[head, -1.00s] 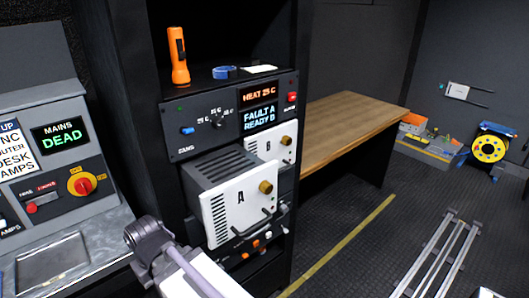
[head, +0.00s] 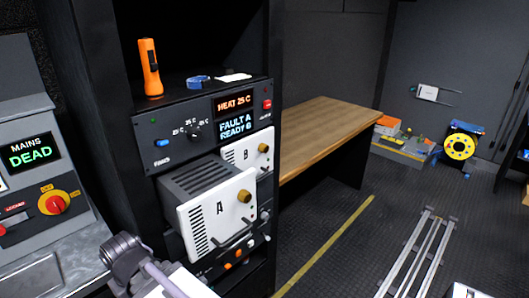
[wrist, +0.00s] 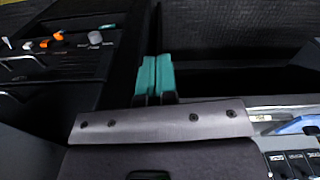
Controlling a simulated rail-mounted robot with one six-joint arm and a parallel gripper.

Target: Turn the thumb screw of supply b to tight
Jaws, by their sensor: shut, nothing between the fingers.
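Supply B (head: 247,158) is a white-fronted unit in the black rack, set behind and to the right of supply A (head: 205,222). Its brass thumb screw (head: 263,148) shows at the upper right of its face; I cannot tell how tight it is. Supply A juts out and covers the lower left of supply B; it has its own brass screw (head: 244,196). My gripper (wrist: 156,75) shows in the wrist view as two teal fingers, shut together and empty, apart from both supplies' screws. In the head view only part of my arm shows at the bottom left.
An orange torch (head: 150,68) stands on top. The desk with a MAINS DEAD screen (head: 30,150) is left; a wooden table (head: 325,130) is right.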

